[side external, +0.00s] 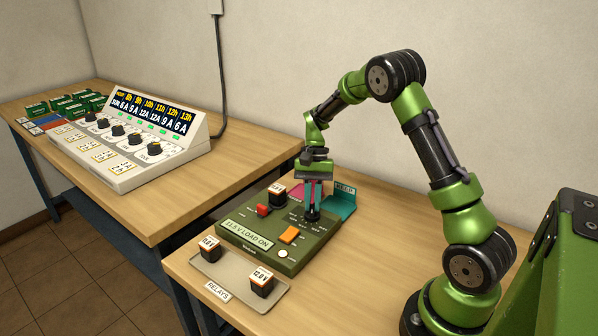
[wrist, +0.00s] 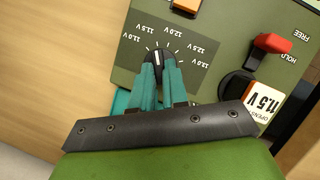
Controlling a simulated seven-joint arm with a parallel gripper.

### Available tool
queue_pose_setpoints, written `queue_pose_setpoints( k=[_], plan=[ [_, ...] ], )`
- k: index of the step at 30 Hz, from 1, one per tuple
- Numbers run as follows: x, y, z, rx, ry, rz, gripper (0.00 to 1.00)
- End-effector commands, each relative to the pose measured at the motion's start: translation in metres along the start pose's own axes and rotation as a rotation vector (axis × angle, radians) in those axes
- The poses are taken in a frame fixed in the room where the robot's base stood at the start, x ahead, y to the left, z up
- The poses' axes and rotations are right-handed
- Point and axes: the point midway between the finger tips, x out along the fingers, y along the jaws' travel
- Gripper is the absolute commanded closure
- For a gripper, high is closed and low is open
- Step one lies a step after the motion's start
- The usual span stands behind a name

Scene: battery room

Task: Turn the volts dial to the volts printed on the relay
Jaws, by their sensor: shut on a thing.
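The black volts dial (wrist: 157,54) is on the green panel, with a white pointer line and volt labels around it. In the wrist view the line points up, roughly between the 11.5 V label and the label to its right. My gripper (wrist: 160,72) is shut on the dial, its teal fingers on either side. In the side view the gripper (side external: 313,205) reaches down onto the dial (side external: 312,215), partly hiding it. The relay (wrist: 264,100) seated on the panel has 11.5 V printed on it; it is also in the side view (side external: 277,196).
A tray (side external: 235,285) in front holds two relays. A teal holder (side external: 340,206) stands behind. A console (side external: 130,150) is left.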

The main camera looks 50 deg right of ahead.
Motion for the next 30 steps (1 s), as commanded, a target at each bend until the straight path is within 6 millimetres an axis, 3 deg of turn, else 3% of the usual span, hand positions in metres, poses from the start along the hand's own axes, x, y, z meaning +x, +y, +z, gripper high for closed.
queue_pose_setpoints(
  k=[5,6,10,22,30],
  plan=[
    [-0.001,0.000,0.000,0.002,0.001,0.000,1.00],
    [-0.001,0.000,0.000,0.002,0.001,0.000,0.80],
    [-0.001,0.000,0.000,0.002,0.001,-0.001,0.61],
    [-0.009,0.000,-0.001,0.001,0.002,-0.001,0.61],
    [-0.064,0.000,-0.001,0.002,0.006,-0.004,0.61]
  ],
)
